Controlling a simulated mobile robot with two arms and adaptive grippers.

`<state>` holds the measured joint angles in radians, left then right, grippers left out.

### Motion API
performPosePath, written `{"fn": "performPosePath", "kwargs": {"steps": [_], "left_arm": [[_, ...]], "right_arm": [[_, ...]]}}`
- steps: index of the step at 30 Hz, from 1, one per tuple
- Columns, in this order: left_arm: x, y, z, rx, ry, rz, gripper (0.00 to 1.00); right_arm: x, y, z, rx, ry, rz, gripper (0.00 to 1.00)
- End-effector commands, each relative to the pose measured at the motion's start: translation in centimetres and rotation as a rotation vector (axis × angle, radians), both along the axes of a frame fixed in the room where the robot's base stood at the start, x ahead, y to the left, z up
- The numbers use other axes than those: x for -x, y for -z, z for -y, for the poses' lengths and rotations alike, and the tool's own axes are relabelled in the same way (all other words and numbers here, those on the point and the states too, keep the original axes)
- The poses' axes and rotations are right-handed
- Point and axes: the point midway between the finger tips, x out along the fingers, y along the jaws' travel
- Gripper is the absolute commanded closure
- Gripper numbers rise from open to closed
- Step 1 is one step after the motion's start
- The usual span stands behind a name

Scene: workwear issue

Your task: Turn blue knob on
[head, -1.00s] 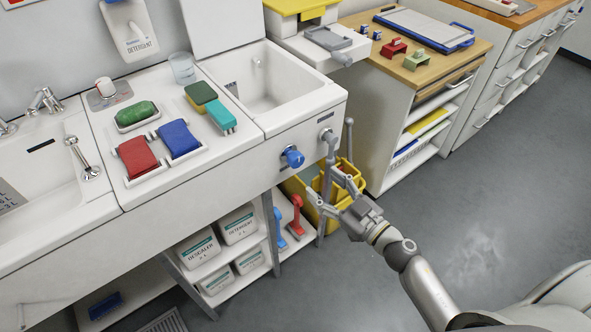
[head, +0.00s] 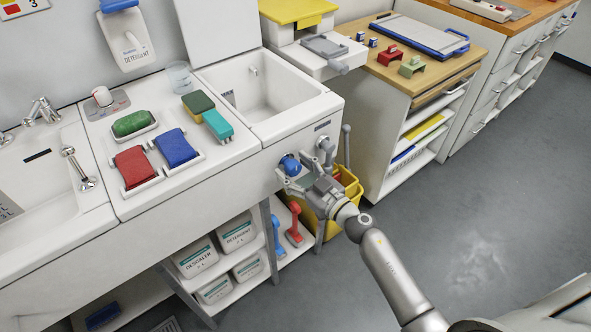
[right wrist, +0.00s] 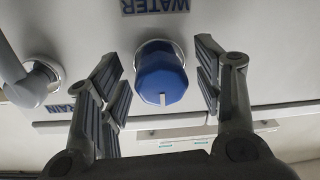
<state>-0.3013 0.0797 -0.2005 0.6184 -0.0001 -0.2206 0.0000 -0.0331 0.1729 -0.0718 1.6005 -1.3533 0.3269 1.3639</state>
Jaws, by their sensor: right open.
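The blue knob (head: 290,166) sits on the white front panel of the sink unit. In the right wrist view the blue knob (right wrist: 160,76) has a white pointer mark and lies between the fingers, with a visible gap on each side. My right gripper (right wrist: 158,92) is open around it. In the head view my right gripper (head: 298,178) is at the knob and partly covers it. The word WATER stands on the panel beside the knob in the right wrist view. My left gripper is not in view.
A grey drain handle (right wrist: 30,82) is mounted beside the knob, close to one finger. A yellow bucket (head: 347,205) stands below on the floor. Detergent and descaler containers (head: 238,232) are on the shelf under the sink. The floor at the right is clear.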

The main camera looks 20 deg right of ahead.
Motion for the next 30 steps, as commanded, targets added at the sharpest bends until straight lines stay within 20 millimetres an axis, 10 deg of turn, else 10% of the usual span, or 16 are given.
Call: {"fn": "performPosePath", "kwargs": {"steps": [12,30], "left_arm": [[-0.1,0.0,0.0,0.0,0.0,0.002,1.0],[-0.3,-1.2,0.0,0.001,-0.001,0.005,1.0]], "right_arm": [[0.0,0.0,0.0,0.0,0.0,0.0,0.85],[0.0,-0.2,0.1,0.205,0.0,0.073,0.86]]}}
